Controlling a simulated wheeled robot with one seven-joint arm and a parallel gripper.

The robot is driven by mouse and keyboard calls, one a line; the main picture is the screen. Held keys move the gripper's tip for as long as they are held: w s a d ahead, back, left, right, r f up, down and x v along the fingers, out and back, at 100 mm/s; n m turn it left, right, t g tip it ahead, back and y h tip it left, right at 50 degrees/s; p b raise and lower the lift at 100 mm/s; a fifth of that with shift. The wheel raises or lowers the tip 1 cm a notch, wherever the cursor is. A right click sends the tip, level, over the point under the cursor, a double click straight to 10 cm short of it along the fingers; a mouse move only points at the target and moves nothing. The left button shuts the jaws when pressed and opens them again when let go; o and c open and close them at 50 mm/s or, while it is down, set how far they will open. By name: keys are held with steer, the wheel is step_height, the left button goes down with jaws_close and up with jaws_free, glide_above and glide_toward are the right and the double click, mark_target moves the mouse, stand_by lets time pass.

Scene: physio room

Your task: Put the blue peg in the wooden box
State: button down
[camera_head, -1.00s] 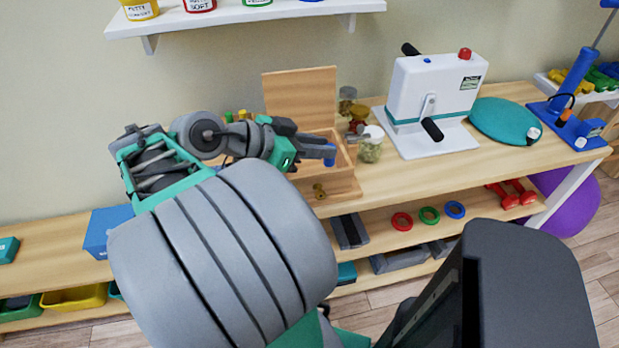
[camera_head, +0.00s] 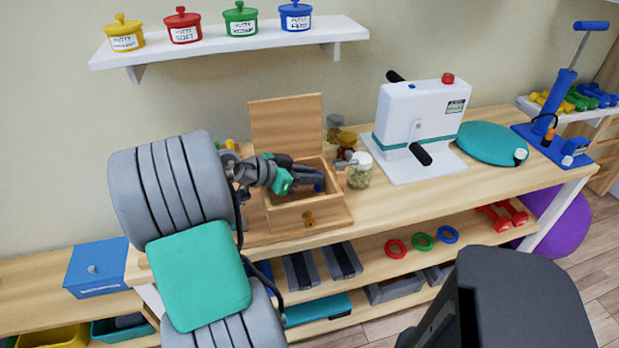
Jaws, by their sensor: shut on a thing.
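The wooden box (camera_head: 293,217) stands on the bench with its lid (camera_head: 287,126) raised against the wall side. A brass latch shows on its front. My gripper (camera_head: 316,181) is over the box opening, reaching in from the left. It is shut on the blue peg (camera_head: 319,187), of which only a small part shows at the fingertips. The peg appears at or just below the level of the box rim; its lower end and the box floor are hidden.
Glass jars (camera_head: 359,171) stand close to the right of the box. A white machine with black handles (camera_head: 420,125) and a teal disc (camera_head: 492,143) are farther right. A shelf of putty pots (camera_head: 240,20) hangs above. My arm covers the bench left of the box.

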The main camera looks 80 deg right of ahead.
steer(key=shift+f, duration=0.15)
steer(key=shift+f, duration=0.15)
steer(key=c, duration=1.3)
jaws_free()
steer(key=shift+r, duration=0.3)
steer(key=v, duration=1.2)
